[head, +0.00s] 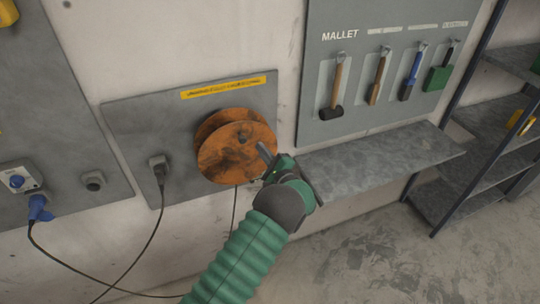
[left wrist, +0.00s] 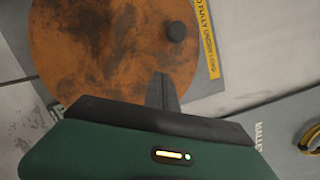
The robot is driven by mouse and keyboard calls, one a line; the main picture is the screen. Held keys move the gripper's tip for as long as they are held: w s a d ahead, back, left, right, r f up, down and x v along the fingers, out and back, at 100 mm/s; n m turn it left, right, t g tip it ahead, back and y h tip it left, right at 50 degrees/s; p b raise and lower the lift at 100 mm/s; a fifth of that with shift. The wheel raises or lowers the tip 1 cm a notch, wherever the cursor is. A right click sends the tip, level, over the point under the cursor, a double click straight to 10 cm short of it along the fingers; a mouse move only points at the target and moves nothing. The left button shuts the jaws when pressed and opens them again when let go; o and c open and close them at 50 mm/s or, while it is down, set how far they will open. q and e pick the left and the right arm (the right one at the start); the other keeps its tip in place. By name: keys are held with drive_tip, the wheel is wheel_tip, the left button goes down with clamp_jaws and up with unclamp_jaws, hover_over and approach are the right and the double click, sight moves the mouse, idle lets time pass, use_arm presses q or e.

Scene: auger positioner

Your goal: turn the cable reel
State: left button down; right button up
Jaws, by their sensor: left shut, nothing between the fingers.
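The cable reel (head: 222,162) is a scuffed orange disc mounted on a grey wall panel, with a second disc behind it. It fills the upper left of the left wrist view (left wrist: 100,50). A small dark knob (head: 242,138) stands out from its face; it also shows in the left wrist view (left wrist: 176,31). My left gripper (head: 264,152) is shut and empty, at the reel's right edge in the head view. In the left wrist view its fingertips (left wrist: 163,80) overlap the disc below the knob; I cannot tell whether they touch it. My right gripper is out of view.
A yellow label (head: 223,87) is above the reel. A cable plug (head: 158,165) is to its left, with cables hanging below. A grey shelf (head: 385,158) juts out at right under a tool board (head: 345,30) holding a mallet (head: 335,90) and other tools.

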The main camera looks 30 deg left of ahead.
sight(243, 143)
use_arm(q)
drive_tip(key=r, duration=0.1)
drive_tip(key=s+a+p, duration=0.1)
drive_tip(key=r+p, duration=0.1)
drive_tip(key=shift+s+a+r, duration=0.25)
drive_tip(key=shift+s+r, duration=0.05)
drive_tip(key=shift+s, duration=0.05)
drive_tip(key=s+a+n, duration=0.2)
drive_tip(key=s, duration=0.1)
drive_tip(key=shift+r+n, duration=0.3)
drive_tip(key=shift+r, duration=0.1)
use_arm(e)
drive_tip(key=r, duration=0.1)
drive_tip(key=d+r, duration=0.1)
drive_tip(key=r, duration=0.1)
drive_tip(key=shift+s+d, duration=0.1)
use_arm(q)
drive_tip(key=shift+w, duration=0.1)
